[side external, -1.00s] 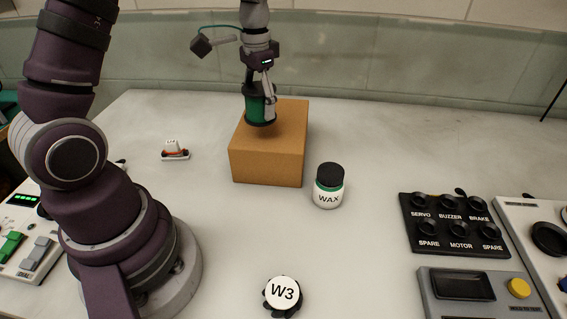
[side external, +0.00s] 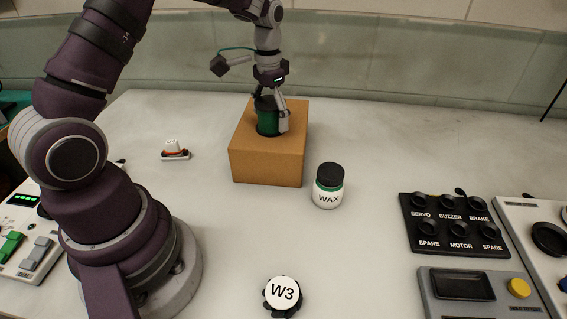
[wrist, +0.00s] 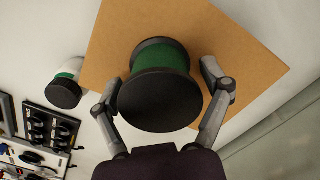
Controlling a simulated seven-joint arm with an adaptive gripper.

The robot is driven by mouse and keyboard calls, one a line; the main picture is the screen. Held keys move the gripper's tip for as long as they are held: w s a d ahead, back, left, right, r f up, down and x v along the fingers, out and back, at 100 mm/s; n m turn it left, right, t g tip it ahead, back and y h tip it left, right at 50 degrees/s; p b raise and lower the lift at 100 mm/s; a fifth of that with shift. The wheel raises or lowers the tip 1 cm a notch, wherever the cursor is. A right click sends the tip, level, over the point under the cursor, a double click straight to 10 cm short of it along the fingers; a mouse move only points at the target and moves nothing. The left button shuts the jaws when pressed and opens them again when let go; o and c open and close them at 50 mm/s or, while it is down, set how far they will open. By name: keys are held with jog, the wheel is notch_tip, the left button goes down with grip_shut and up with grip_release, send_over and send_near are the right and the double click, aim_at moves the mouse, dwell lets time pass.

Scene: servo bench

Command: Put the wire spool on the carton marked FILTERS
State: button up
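The wire spool (side external: 267,122), green with black flanges, stands upright on top of the brown carton (side external: 267,163). No FILTERS marking shows on the carton faces in view. My gripper (side external: 273,113) is low around the spool, with one finger visible on its right side. In the wrist view the spool (wrist: 160,85) sits between the two spread fingers of my gripper (wrist: 158,82). A gap shows between the spool and the right finger; the left finger is close to the flange, and contact there is unclear. The carton top (wrist: 235,50) lies beneath the spool.
A WAX jar (side external: 328,187) stands just right of the carton. A round W3 piece (side external: 282,296) lies at the front. A small white item (side external: 174,151) is left of the carton. A labelled black knob panel (side external: 453,225) is at right. The bench behind the carton is clear.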

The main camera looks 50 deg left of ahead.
aim_at(270, 102)
jog(key=shift+r, duration=0.1)
notch_tip(270, 102, up, 12)
jog(key=s+d+r+t, duration=0.3)
jog(key=s+d+r, duration=0.1)
jog(key=s+d, duration=0.2)
jog(key=s+d+f+t, duration=0.2)
jog(key=s+f, duration=0.3)
jog(key=s, duration=0.3)
jog(key=shift+d+t, duration=0.3)
jog(key=shift+d, duration=0.3)
